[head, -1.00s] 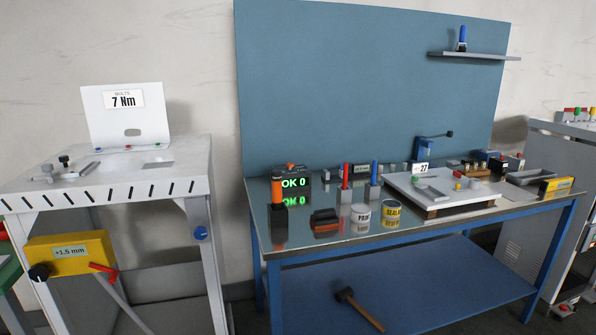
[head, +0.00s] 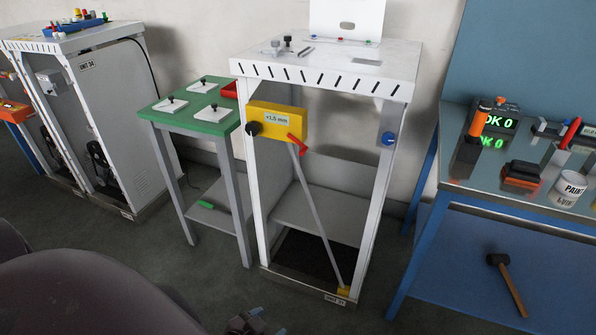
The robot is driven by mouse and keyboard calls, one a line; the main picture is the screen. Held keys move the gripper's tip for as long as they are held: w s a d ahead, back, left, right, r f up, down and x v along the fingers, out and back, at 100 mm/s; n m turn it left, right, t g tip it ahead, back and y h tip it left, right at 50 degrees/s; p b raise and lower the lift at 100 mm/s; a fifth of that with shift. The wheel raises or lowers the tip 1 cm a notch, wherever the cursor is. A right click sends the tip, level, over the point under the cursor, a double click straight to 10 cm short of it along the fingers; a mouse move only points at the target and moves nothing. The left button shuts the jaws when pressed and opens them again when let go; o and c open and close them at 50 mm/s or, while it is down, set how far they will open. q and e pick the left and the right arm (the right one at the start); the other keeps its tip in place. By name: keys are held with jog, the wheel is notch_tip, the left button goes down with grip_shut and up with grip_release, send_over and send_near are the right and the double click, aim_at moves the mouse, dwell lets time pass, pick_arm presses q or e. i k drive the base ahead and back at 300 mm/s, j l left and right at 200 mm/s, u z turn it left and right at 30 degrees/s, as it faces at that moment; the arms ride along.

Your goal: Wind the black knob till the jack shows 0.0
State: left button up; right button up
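The jack is a yellow box (head: 277,119) on the front left post of the white frame (head: 325,65). Its display (head: 278,119) reads +1.5 mm. The black knob (head: 254,129) sticks out at the box's left end, and a red lever (head: 297,144) sits tilted at its right end. Nothing touches the knob. A dark part that looks like my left gripper (head: 250,322) shows at the bottom edge, well below the jack; its fingers are unclear. My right gripper is not in view.
A green table (head: 190,117) with white plates and black knobs stands left of the frame. The blue workbench (head: 480,190) stands to the right. A blue knob (head: 388,139) is on the frame's right post. Floor in front is mostly clear.

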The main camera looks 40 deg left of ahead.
aim_at(252, 129)
jog(key=u, duration=1.5)
